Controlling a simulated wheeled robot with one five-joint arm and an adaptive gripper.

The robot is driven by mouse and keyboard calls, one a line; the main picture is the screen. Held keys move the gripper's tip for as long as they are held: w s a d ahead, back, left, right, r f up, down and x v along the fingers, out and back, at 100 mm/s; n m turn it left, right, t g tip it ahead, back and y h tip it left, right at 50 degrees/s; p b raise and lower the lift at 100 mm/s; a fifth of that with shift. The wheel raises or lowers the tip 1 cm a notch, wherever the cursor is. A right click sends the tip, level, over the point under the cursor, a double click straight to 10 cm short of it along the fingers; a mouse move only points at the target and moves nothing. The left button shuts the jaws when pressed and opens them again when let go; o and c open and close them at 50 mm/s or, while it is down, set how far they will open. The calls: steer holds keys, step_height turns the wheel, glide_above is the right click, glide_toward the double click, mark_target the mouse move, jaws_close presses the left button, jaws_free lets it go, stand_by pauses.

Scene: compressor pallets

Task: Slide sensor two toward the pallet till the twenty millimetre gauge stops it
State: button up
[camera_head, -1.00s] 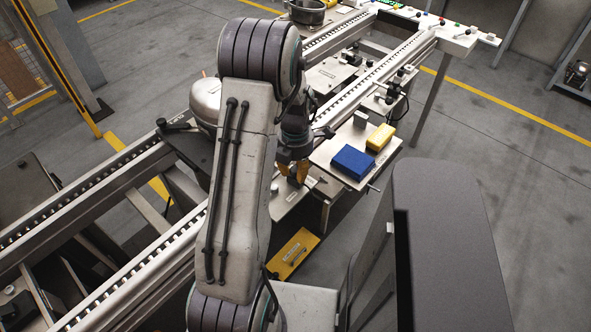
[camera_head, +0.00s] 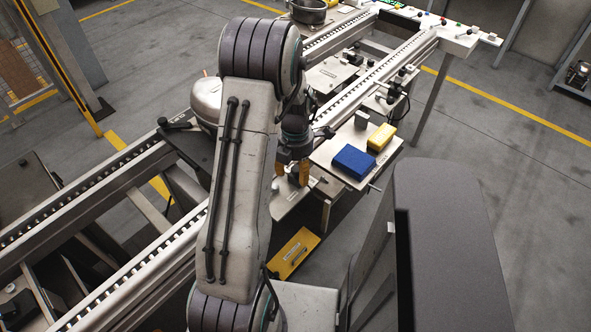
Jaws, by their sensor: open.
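My gripper (camera_head: 293,172), with orange fingertips, is open and points down over the pale shelf beside the near conveyor rail. My arm hides most of the space behind it, and I cannot tell what lies between the fingers. A dark pallet (camera_head: 190,147) carries a pale rounded compressor (camera_head: 206,98) on the conveyor, left of my arm. Small sensor brackets (camera_head: 401,76) stand along the rail at the right. I cannot tell which is sensor two. A small grey block (camera_head: 361,119) lies on the side shelf; I cannot tell whether it is the twenty millimetre gauge.
The side shelf (camera_head: 336,150) holds a blue block (camera_head: 354,162) and a yellow block (camera_head: 381,137). A yellow labelled plate (camera_head: 294,252) lies lower, below my gripper. Conveyor rails run diagonally across. A control panel (camera_head: 455,38) stands at the far end.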

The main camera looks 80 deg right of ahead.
step_height(320, 180, up, 12)
stand_by(0.8)
